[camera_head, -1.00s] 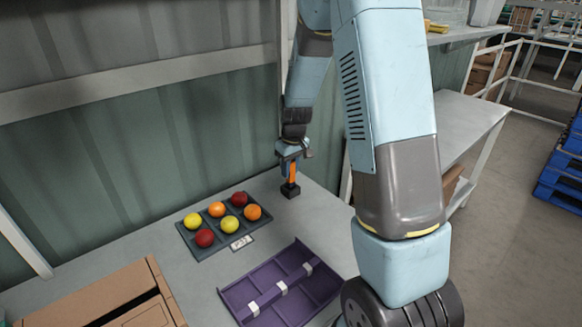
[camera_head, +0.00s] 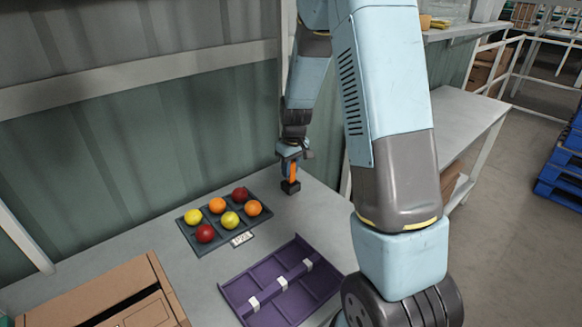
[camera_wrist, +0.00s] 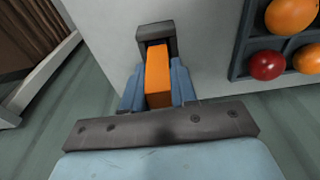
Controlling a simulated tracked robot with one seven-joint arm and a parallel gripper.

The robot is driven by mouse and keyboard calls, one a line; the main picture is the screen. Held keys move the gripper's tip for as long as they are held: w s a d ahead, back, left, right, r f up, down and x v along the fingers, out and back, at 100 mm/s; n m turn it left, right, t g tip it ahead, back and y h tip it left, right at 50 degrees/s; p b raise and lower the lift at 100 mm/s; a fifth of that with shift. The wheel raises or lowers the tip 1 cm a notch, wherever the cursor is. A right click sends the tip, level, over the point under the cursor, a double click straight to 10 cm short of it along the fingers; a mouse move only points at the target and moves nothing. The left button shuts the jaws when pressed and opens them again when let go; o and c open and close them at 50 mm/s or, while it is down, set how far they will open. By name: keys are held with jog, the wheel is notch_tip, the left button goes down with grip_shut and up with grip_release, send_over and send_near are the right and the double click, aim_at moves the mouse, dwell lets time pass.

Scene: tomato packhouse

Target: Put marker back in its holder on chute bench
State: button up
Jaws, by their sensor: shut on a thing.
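The orange marker (camera_head: 292,171) is upright between the fingers of my gripper (camera_head: 292,158), at the far end of the bench. My gripper is shut on it; in the wrist view the blue fingers flank the marker (camera_wrist: 158,78). The small dark holder (camera_head: 290,187) stands on the bench directly below, and its square rim (camera_wrist: 155,30) shows around the marker's far end in the wrist view. The marker's lower end appears to be inside the holder; how deep it sits is hidden.
A dark tray of tomatoes (camera_head: 187,233) lies left of the holder, with a small label (camera_head: 243,239) at its edge. A purple divided tray (camera_head: 268,268) lies nearer, and a cardboard box (camera_head: 95,290) stands at front left. The ribbed wall (camera_head: 130,150) is close behind.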

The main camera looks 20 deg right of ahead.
jog(key=shift+f, duration=0.65)
jog(key=o, duration=1.1)
jog(key=shift+c, duration=0.2)
jog(key=shift+c, duration=0.3)
jog(key=shift+c, duration=1.3)
jog(key=shift+s, duration=0.1)
jog(key=shift+r, duration=3.5)
